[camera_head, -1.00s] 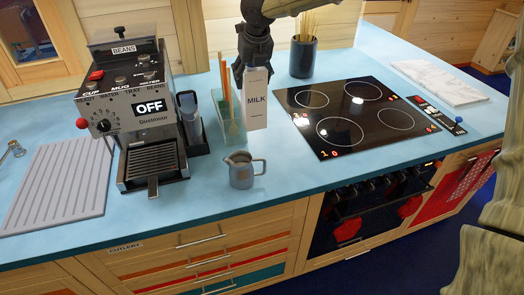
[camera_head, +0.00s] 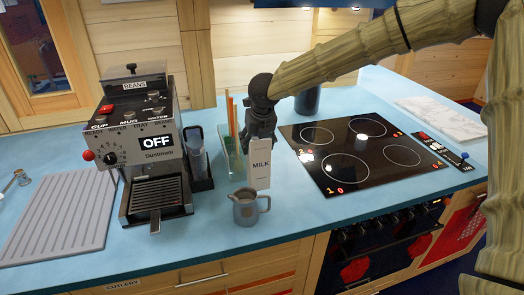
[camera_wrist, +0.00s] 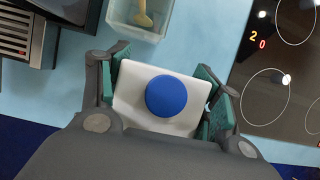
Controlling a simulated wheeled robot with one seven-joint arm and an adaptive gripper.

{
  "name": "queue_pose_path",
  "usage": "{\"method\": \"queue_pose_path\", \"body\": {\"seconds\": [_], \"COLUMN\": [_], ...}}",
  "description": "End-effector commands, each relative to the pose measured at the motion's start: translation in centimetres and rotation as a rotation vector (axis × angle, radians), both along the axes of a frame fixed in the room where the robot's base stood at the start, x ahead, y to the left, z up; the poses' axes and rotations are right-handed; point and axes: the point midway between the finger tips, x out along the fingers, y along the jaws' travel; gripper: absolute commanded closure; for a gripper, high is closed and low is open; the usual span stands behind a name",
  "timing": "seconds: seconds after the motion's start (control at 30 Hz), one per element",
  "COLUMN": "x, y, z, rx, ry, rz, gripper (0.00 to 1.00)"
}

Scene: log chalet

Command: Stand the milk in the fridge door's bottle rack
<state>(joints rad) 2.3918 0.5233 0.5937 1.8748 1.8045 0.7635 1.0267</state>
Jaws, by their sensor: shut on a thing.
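The milk is a white carton (camera_head: 260,172) labelled MILK, upright in the head view over the blue counter, just behind and right of a grey jug. My gripper (camera_head: 260,138) is shut on its upper part from above. In the wrist view the carton's white top (camera_wrist: 130,100) with a round blue cap (camera_wrist: 166,96) sits between the two fingers of my gripper (camera_wrist: 160,100). Whether the carton's base touches the counter I cannot tell. No fridge or bottle rack shows in these views.
The grey jug (camera_head: 246,207) stands close in front. A coffee machine (camera_head: 148,150) is to the left, with a clear utensil holder (camera_head: 233,150) behind the carton. A black hob (camera_head: 350,150) lies to the right. The counter's front edge (camera_head: 310,228) is near.

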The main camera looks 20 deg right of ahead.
Motion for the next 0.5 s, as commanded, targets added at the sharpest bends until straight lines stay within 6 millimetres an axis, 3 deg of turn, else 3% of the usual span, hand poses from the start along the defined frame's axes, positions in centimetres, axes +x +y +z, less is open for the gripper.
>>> {"method": "queue_pose_path", "body": {"seconds": [0.3, 0.5], "x": [0.0, 0.0], "y": [0.0, 0.0], "z": [-3.0, -3.3], "rx": [0.000, 0.001], "ry": [0.000, -0.001], "rz": [0.000, 0.000], "gripper": [1.00, 1.00]}}
